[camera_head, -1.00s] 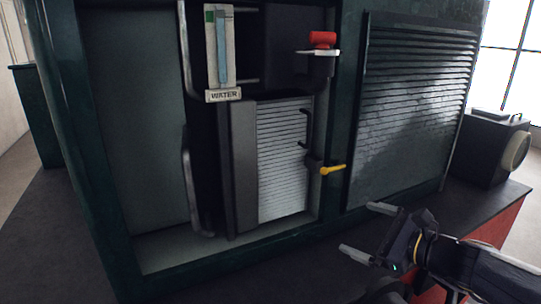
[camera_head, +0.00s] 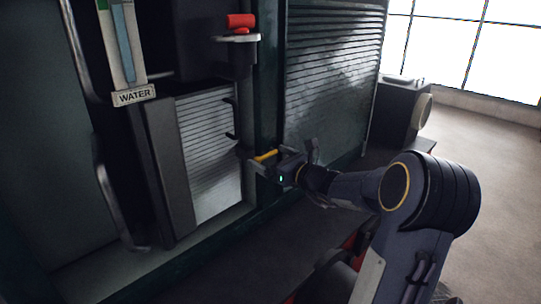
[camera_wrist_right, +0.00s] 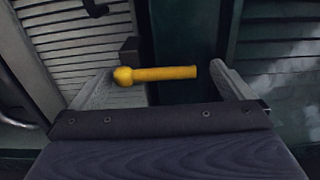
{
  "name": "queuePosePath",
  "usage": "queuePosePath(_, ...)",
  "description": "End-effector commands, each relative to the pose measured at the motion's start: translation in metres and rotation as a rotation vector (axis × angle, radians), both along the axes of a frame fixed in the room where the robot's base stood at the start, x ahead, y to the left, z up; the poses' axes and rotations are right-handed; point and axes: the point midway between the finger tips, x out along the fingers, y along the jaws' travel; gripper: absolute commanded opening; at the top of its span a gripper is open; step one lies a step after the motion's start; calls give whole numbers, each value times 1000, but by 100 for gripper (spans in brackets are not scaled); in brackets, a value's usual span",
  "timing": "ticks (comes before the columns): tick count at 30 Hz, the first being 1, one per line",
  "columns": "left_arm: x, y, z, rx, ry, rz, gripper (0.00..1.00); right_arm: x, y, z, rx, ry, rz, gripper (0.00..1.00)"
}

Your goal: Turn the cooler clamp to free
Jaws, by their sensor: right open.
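The cooler clamp is a small yellow lever (camera_head: 265,155) with a round knob, on a dark mount at the right edge of the silver ribbed cooler (camera_head: 208,150). In the right wrist view the yellow lever (camera_wrist_right: 165,74) lies nearly level, its knob toward the left. My right gripper (camera_head: 278,163) is at the lever. In the wrist view its two fingers (camera_wrist_right: 165,90) stand apart on either side of the lever's ends. The gripper is open, and I cannot tell if a finger touches the lever. My left gripper is not in view.
A red valve knob (camera_head: 240,21) sits above the cooler, beside a gauge with a WATER plate (camera_head: 134,95). Black hook handles (camera_head: 233,119) stick out of the cooler's right side. A louvred panel (camera_head: 330,75) is right of the clamp. Open floor lies at the right.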

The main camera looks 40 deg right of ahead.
Motion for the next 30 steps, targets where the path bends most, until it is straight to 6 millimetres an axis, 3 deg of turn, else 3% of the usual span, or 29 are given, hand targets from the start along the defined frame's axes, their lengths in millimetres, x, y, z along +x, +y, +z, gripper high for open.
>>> queuePosePath(8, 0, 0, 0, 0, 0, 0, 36, 3, 1, 0, -1, 0, 1, 100)
queuePosePath(21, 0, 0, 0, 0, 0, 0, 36, 2, -1, 0, -2, 0, -2, 45)
queuePosePath(30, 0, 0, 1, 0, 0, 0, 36, 12, 5, 2, 36, 1, -2, 45)
